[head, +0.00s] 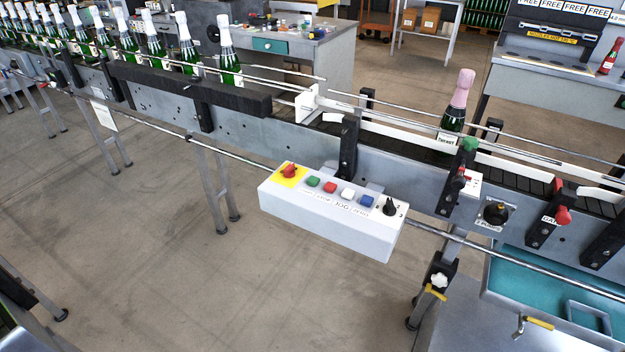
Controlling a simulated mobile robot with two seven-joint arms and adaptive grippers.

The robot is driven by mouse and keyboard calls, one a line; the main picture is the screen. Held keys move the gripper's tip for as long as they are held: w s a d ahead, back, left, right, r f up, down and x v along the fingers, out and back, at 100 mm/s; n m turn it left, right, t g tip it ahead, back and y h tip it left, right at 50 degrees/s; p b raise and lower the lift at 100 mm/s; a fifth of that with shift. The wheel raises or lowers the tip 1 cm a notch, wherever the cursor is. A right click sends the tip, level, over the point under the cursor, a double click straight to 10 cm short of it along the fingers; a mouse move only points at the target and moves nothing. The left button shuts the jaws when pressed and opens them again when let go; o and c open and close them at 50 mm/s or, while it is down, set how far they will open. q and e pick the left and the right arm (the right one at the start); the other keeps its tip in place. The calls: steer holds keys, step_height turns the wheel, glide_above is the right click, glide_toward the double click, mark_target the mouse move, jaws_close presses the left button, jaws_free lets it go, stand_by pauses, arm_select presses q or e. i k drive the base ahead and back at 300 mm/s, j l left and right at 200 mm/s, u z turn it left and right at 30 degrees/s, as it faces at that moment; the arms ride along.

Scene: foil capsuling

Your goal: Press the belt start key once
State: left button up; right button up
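A white control box (325,222) is mounted on the near side of the conveyor belt, at the middle of the head view. On its sloped top a green key (313,182) sits second from the left, right of a red mushroom button (289,171) on a yellow plate. Then come a red key (330,188), a white key (348,194), a blue key (367,201) and a black selector knob (390,207). Labels below the keys are small; STOP and JOG can be made out, the green key's label cannot. Neither of my grippers is in view.
Green bottles with white foil (184,45) stand in a row on the conveyor at the upper left. One pink-topped bottle (456,105) stands on the belt (400,142) farther right. A teal-lined tray (550,285) is at the lower right. The space before the box is clear.

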mark_target(312, 181)
steer(key=j+z, duration=0.1)
steer(key=z, duration=0.35)
steer(key=i+j+z, duration=0.1)
steer(key=z, duration=0.3)
steer(key=j+z, duration=0.2)
steer(key=z, duration=0.25)
steer(key=i+j+z, duration=0.1)
steer(key=j+z, duration=0.2)
steer(key=j, duration=0.15)
steer(key=i+j+z, duration=0.1)
steer(key=j+z, duration=0.2)
steer(key=j, duration=0.15)
steer(key=j+u, duration=0.3)
steer(key=j, duration=1.45)
